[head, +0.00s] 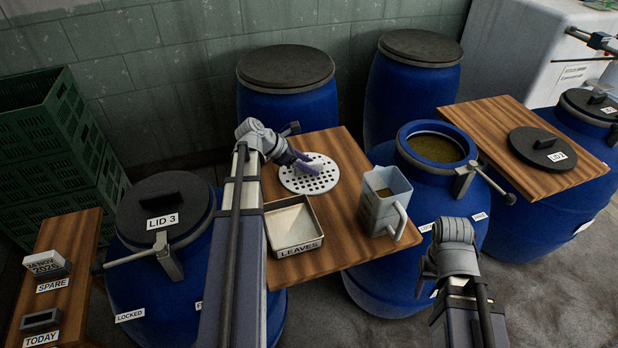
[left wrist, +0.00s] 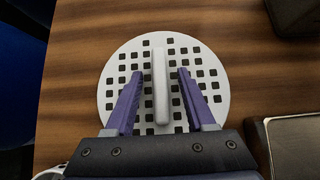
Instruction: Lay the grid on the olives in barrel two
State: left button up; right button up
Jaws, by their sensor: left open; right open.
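The grid (head: 318,186) is a white round plate with square holes, lying flat on the middle wooden board. My left gripper (head: 303,161) is over it. In the left wrist view the grid (left wrist: 209,67) has a raised bar handle (left wrist: 160,85), and the open fingers of my left gripper (left wrist: 160,85) stand on either side of the handle, with gaps. The open blue barrel (head: 478,218), right of that board, shows greenish-brown contents (head: 436,147); single olives cannot be made out. Lid 2 (head: 543,148) lies on the right board. My right gripper (head: 427,272) is open and empty in front of this barrel.
A leaves tray (head: 267,231) and a grey jug (head: 364,210) stand on the middle board near the grid. A clamp with a rod (head: 465,180) sticks out from the open barrel's rim. A closed barrel with lid 3 (head: 160,204) stands at left.

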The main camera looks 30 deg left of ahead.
pick_arm(q)
jog(key=shift+c, duration=0.3)
grip_shut()
dwell(0.5)
